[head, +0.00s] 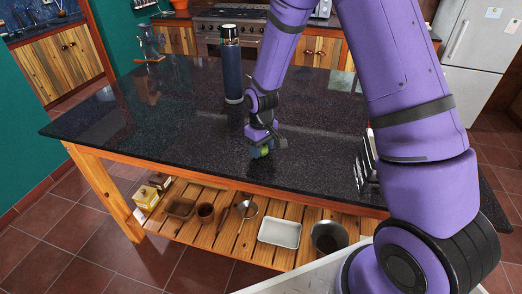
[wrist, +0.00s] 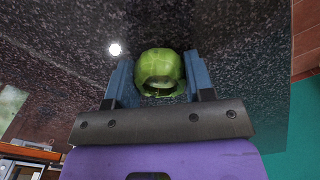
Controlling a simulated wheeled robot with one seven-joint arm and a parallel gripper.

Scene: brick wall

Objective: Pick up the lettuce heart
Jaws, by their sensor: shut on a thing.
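The lettuce heart (wrist: 161,66) is a round green thing between the two fingers of my gripper (wrist: 158,80) in the wrist view. The fingers touch or nearly touch it on its left and right sides. In the head view my gripper (head: 264,150) points down at the dark countertop (head: 190,130), near its front edge, and a small part of the green lettuce heart (head: 265,151) shows at its tip. Whether the lettuce heart rests on the counter or is just above it, I cannot tell.
A tall dark blue bottle (head: 231,65) stands on the counter left of my arm. A glass item (head: 149,42) stands at the far left corner. A rack-like thing (head: 367,163) stands at the right, partly behind my arm. The shelf below holds a white tray (head: 280,232) and pots.

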